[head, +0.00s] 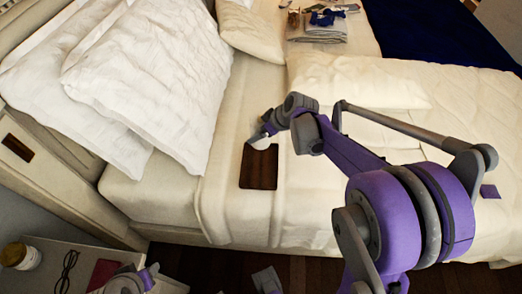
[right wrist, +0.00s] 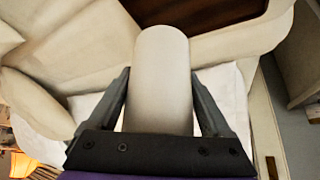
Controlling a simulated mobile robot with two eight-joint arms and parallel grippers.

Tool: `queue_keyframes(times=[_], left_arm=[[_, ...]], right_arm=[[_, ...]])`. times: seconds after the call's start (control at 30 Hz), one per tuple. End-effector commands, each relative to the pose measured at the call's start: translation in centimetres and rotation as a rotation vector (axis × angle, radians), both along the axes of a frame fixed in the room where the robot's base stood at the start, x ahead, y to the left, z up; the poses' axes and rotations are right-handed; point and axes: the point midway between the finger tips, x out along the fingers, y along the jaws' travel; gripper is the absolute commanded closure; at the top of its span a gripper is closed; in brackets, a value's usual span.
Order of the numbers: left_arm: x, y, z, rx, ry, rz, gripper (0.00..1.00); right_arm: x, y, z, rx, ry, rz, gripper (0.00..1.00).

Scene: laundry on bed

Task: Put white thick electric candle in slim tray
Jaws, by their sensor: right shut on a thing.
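The white thick candle (right wrist: 163,80) is a plain cylinder between the two dark fingers of my right gripper (right wrist: 163,100), which is shut on it. In the head view, the candle (head: 261,142) shows as a small white patch under my right gripper (head: 266,132), at the far edge of the tray. The slim tray (head: 258,172) is a dark brown rectangle lying on the bed. It also shows at the top of the right wrist view (right wrist: 185,10). I cannot tell whether the candle touches the tray. Purple and grey parts of mine show at the bottom edge; my left gripper's jaws are unclear.
White pillows (head: 150,80) lie left of the tray. Folded laundry (head: 318,30) with small items sits farther back. A dark blue blanket (head: 440,30) covers the back right. A nightstand (head: 55,255) at bottom left holds a jar (head: 20,256) and glasses (head: 67,268).

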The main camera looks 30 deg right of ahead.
Motion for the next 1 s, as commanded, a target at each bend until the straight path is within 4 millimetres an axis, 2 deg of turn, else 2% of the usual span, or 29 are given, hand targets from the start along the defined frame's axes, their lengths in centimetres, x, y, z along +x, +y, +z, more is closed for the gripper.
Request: queue_keyframes(times=[0.03,0.1,0.37,0.53,0.93,0.97,1.0], left_arm=[[0.0,0.0,-0.5,0.000,0.002,0.000,0.50],[0.0,0.0,-0.7,0.000,0.002,0.000,0.50],[-0.1,0.0,-1.2,0.000,0.004,0.000,0.50],[-0.1,0.0,-1.8,0.000,0.006,0.000,0.50],[-0.1,0.0,-2.1,0.000,0.007,0.000,0.50],[-0.1,0.0,-2.0,0.000,0.007,0.000,0.50],[-0.1,0.0,-2.0,0.000,0.006,0.000,0.50]], right_arm=[[0.1,0.0,-1.3,0.000,0.001,0.000,0.91],[0.0,0.0,-2.5,-0.001,0.001,0.001,0.91],[0.0,0.0,-4.7,-0.001,0.002,0.001,0.91],[0.0,0.0,-7.2,-0.001,0.002,0.001,0.91],[0.0,0.0,-7.8,-0.002,0.001,0.002,0.91],[0.0,0.0,-7.8,-0.002,0.001,0.002,0.13],[0.0,0.0,-7.7,-0.002,0.001,0.002,0.06]])
